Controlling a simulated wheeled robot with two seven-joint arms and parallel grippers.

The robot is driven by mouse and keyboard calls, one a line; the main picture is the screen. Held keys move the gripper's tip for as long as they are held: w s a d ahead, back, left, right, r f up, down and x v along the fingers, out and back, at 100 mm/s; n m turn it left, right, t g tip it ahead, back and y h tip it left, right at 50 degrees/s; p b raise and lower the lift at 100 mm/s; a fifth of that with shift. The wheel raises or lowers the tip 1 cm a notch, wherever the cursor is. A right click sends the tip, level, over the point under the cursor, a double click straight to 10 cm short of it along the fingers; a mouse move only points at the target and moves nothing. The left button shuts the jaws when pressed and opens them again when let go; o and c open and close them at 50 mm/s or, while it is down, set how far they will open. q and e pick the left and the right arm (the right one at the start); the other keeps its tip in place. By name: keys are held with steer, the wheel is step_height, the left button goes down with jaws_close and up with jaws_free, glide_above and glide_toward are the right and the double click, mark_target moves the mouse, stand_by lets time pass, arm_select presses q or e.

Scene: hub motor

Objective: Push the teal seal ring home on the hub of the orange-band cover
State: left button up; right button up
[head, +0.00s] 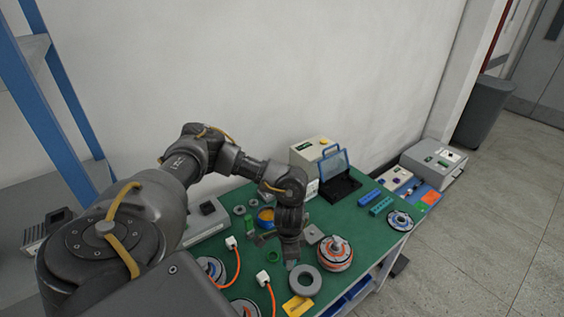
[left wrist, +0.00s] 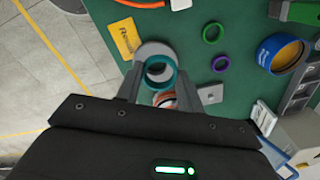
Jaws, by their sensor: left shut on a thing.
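My left gripper (head: 291,264) points down over the green table, and its fingers (left wrist: 159,84) are shut on the teal seal ring (left wrist: 174,82) in the left wrist view. The ring is held between the fingertips, its hole open to view. The orange-band cover (head: 337,259) stands on the table just right of the gripper, with a grey hub (head: 337,243) on top. In the left wrist view only part of the cover (left wrist: 163,99) shows between the fingers. The ring is apart from the hub. My right gripper is not in view.
A thick grey ring (head: 304,280) and yellow card (head: 298,306) lie near the front edge. Other discs (head: 211,270) with orange cables lie left. A green ring (left wrist: 220,63), purple ring (left wrist: 213,33) and blue-rimmed round container (left wrist: 281,54) are nearby. Blue blocks (head: 381,206) lie right.

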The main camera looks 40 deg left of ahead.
arm_select(q)
steer(key=w+d+m, duration=0.1)
steer(key=w+m, duration=0.1)
steer(key=w, duration=0.3)
steer(key=m+b, duration=0.9)
steer(key=b, duration=0.6)
glide_above(337, 239)
steer(key=shift+w+d+f, duration=0.1)
steer(key=shift+w+f, duration=0.05)
steer(key=shift+w, duration=0.1)
steer(key=shift+s+f+b, duration=0.1)
steer(key=shift+f+b, duration=0.25)
steer(key=shift+f, duration=0.15)
steer(key=shift+f+b, duration=0.3)
steer(key=shift+f, duration=0.55)
steer(key=shift+f, duration=0.2)
steer(key=shift+f+b, duration=0.5)
steer(key=shift+f, duration=0.5)
steer(key=shift+f+b, duration=0.35)
steer(key=shift+f, duration=0.55)
